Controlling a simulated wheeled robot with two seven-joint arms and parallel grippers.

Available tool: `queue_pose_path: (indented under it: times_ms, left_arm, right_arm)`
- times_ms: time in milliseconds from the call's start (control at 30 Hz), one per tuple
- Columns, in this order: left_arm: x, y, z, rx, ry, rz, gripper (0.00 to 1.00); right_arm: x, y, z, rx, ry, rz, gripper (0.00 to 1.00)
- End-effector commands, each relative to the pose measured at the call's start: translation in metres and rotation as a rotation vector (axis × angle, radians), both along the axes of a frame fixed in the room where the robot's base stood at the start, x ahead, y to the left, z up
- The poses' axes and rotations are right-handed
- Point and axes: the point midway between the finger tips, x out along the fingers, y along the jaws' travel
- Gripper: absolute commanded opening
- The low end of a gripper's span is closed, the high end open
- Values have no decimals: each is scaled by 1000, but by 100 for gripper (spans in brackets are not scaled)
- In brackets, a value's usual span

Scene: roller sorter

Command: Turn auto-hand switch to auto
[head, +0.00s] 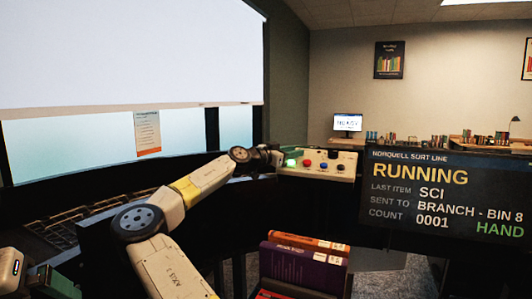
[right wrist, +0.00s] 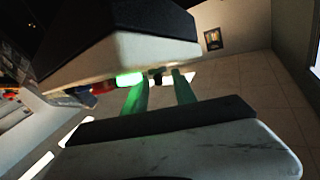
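The cream control panel (head: 345,160) stands at the middle of the head view, with a lit green button (head: 291,163) and red and blue buttons on its face. My right gripper (head: 279,157) is at the panel's left end. In the right wrist view its two fingers (right wrist: 160,92) are apart, tinted green by the glowing button (right wrist: 130,78). A small dark knob (right wrist: 157,79), possibly the auto-hand switch, shows between them; I cannot tell whether they touch it. The display (head: 447,198) reads RUNNING and HAND. Part of my left gripper (head: 50,283) shows at bottom left, its opening unclear.
A crate of books, with a purple book (head: 303,266) and an orange book (head: 309,243), is at bottom centre below the panel. A large window (head: 70,138) is at left. A dark conveyor (head: 60,234) runs below it. A lit monitor (head: 348,122) stands behind the panel.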

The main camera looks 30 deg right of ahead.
Motion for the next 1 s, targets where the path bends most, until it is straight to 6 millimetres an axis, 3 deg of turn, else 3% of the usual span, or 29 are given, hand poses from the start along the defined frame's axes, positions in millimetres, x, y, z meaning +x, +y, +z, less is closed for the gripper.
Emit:
queue_pose_path:
  times_ms: [167,333,667,1000]
  left_arm:
    - [0,0,0,0,0,0,100]
    - [0,0,0,0,0,0,100]
    - [0,0,0,0,0,0,100]
    - [0,0,0,0,0,0,100]
  right_arm:
    - [0,0,0,0,0,0,33]
    - [0,0,0,0,0,0,0]
    - [-1,1,0,-3,4,20,0]
    - [-5,-1,-2,-34,48,193,0]
